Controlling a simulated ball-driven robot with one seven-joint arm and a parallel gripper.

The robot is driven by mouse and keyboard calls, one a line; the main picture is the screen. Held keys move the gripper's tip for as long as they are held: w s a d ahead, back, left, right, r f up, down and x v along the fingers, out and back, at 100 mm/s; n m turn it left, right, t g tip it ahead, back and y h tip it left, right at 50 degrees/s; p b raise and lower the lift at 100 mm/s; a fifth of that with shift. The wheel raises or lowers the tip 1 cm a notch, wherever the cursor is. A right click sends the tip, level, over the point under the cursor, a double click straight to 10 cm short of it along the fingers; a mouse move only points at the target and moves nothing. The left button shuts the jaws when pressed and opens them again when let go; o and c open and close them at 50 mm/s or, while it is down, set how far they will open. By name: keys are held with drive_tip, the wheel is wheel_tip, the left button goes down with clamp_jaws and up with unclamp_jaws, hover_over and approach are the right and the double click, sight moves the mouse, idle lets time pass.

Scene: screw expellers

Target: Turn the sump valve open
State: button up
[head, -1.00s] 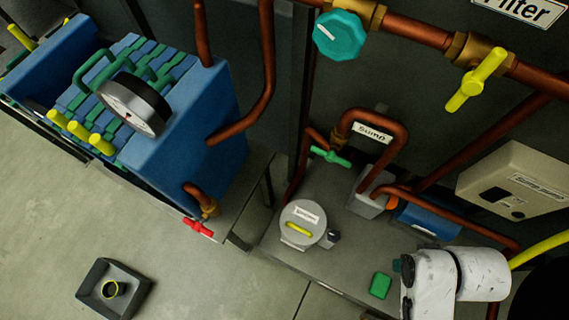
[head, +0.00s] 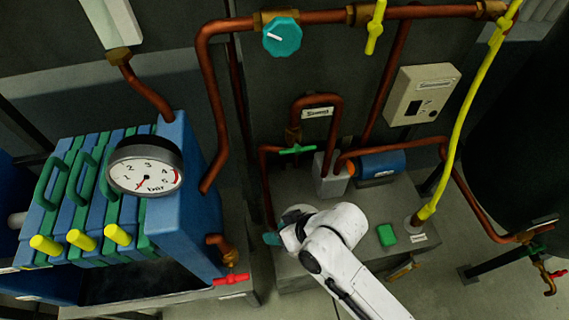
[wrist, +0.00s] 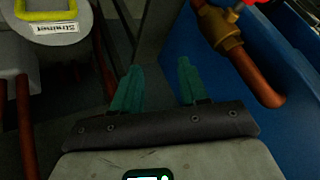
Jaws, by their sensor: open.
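The sump valve's green handle (head: 297,150) lies across below a brass fitting on a copper pipe, beside the label plate (head: 318,112), in the middle of the head view. My gripper (head: 272,239) is below and a little left of it, clear of the handle, low by the strainer. In the wrist view my gripper's two teal fingers (wrist: 157,82) are spread apart with nothing between them. The wrist view does not show the green handle. My arm mostly hides the strainer in the head view; its yellow handle (wrist: 47,9) shows in the wrist view.
A blue filter press (head: 190,205) with a pressure gauge (head: 145,170) stands left. A red-handled valve (head: 231,279) is low beside it and near my fingers in the wrist view. A blue motor (head: 378,165) and green box (head: 386,235) are right.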

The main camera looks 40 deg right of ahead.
sight(297, 148)
drive_tip(key=w+a+r+m+t+h+b, duration=0.1)
drive_tip(key=w+r+m+t, duration=0.1)
drive_tip(key=w+m+t, duration=0.4)
drive_tip(key=w+a+r+m+t+h+b, duration=0.1)
drive_tip(key=w+r+m+t+h+b, duration=0.2)
drive_tip(key=w+t, duration=0.4)
drive_tip(key=s+d+f+m+g+h, duration=0.35)
drive_tip(key=d+m+h, duration=0.25)
drive_tip(key=m+h, duration=0.3)
drive_tip(key=s+d+f+m+g+h, duration=0.3)
drive_tip(key=d+m+g+h, duration=0.3)
drive_tip(key=m, duration=0.5)
drive_tip(key=w+d+r+h+p, duration=0.1)
drive_tip(key=w+d+r, duration=0.2)
drive_tip(key=w+d, duration=0.3)
drive_tip(key=d, duration=0.3)
drive_tip(key=shift+d+t+p, duration=0.15)
drive_tip(key=shift+t+p, duration=0.2)
drive_tip(key=shift+p, duration=0.05)
clamp_jaws()
